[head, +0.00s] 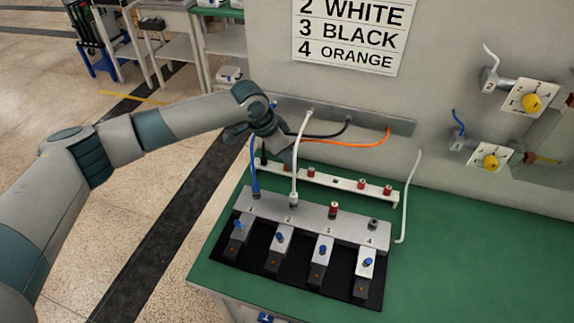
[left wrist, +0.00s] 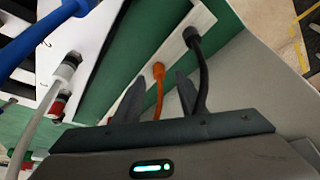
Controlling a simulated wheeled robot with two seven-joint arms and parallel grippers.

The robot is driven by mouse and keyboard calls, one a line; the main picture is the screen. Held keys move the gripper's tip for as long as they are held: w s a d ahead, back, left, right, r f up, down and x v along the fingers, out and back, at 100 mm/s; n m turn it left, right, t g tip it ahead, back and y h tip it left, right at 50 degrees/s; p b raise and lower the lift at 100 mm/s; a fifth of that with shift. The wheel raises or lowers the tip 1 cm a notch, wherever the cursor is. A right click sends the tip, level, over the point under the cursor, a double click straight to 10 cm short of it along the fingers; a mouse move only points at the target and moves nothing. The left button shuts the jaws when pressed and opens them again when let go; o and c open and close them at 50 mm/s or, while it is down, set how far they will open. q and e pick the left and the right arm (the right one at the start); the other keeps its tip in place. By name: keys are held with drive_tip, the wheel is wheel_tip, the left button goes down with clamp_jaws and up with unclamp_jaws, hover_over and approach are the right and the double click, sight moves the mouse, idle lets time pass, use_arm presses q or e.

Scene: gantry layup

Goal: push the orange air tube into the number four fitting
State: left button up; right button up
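The orange air tube (head: 350,144) runs from a grey wall strip leftward to my left gripper (head: 275,140). In the left wrist view the orange tube (left wrist: 159,88) passes between the two fingers of my left gripper (left wrist: 160,95), with gaps on both sides. The fingers stand apart. My right gripper is not in view.
A black tube (head: 322,136) runs close by, outside the fingers in the wrist view. A blue tube (head: 253,165) stands at fitting one and a white tube (head: 295,165) at fitting two. A white rail (head: 340,182) with red-collared parts stands behind the block. The green table is clear at right.

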use_arm(q)
clamp_jaws()
drive_tip(key=shift+r, duration=0.15)
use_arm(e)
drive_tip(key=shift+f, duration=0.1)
